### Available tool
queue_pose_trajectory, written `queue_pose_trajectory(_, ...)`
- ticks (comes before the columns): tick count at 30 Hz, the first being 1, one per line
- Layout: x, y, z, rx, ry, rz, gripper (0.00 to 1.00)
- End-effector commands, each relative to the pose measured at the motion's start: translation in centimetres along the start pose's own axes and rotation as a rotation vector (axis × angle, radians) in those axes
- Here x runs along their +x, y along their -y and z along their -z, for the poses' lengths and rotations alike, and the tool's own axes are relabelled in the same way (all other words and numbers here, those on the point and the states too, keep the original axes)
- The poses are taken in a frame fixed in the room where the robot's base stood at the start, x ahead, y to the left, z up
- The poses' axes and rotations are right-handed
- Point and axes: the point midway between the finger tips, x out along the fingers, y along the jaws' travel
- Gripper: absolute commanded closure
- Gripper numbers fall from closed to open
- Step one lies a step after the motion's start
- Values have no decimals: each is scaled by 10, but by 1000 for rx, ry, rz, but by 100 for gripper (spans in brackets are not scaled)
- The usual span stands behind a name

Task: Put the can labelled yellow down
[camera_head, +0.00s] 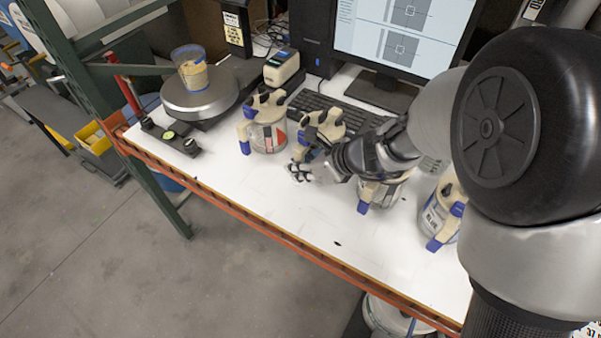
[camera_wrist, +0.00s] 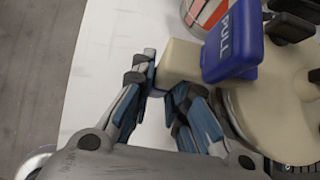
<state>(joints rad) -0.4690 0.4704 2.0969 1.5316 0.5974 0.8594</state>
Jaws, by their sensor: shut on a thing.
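My gripper (camera_head: 303,172) is low over the white table. In the wrist view its fingers (camera_wrist: 165,82) are closed on the beige handle (camera_wrist: 180,62) of a can with a beige lid (camera_wrist: 265,110) and a blue PULL tab (camera_wrist: 230,42). In the head view this can (camera_head: 325,128) stands just behind my gripper, partly covered by it. It looks upright. Its label is hidden, so I cannot read "yellow" on it. I cannot tell whether its base touches the table.
A can with a red label (camera_head: 268,138) stands close on the left. Another can (camera_head: 372,193) is partly behind my arm, and one labelled blue (camera_head: 436,218) is to the right. A keyboard (camera_head: 312,101) lies behind. The table front (camera_head: 290,215) is clear.

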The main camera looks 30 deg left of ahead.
Motion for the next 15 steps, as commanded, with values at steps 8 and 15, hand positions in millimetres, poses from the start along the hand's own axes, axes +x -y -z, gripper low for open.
queue_pose_trajectory(8,4,1,2,-5,5,3,100)
queue_pose_trajectory(15,7,1,6,-5,5,3,100)
